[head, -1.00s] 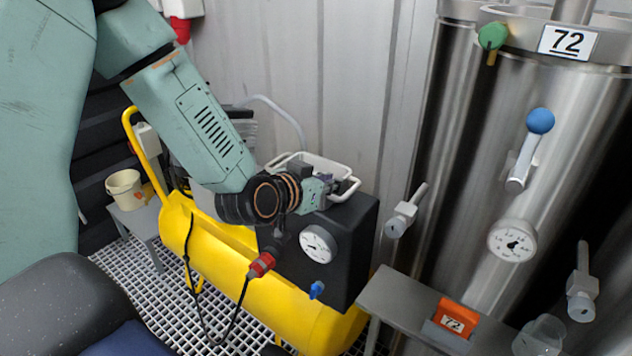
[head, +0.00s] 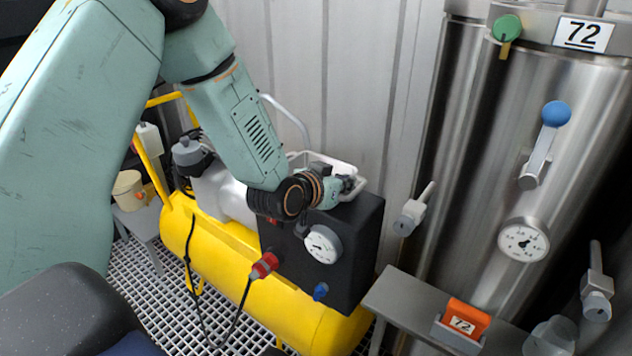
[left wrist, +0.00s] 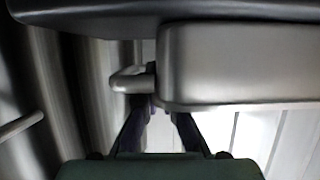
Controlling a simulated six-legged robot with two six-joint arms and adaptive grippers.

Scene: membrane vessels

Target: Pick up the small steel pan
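The small steel pan (head: 330,163) sits on top of the black box of the yellow compressor. It shows in the head view as a pale shallow rim with handles, partly hidden behind my left gripper (head: 350,184). In the left wrist view the pan's grey wall (left wrist: 240,65) fills the right half, and a rounded handle (left wrist: 130,80) sticks out to its left. The two dark fingers of my left gripper (left wrist: 161,115) are apart, close to the handle and the pan's edge. Whether they touch the pan I cannot tell. My right gripper is not in view.
The compressor's yellow tank (head: 250,280) and a round gauge (head: 322,244) are below. A steel vessel (head: 470,150) with valves stands on the right. A grey shelf (head: 400,300) holds an orange tag marked 72. A cream bucket (head: 128,190) is at left.

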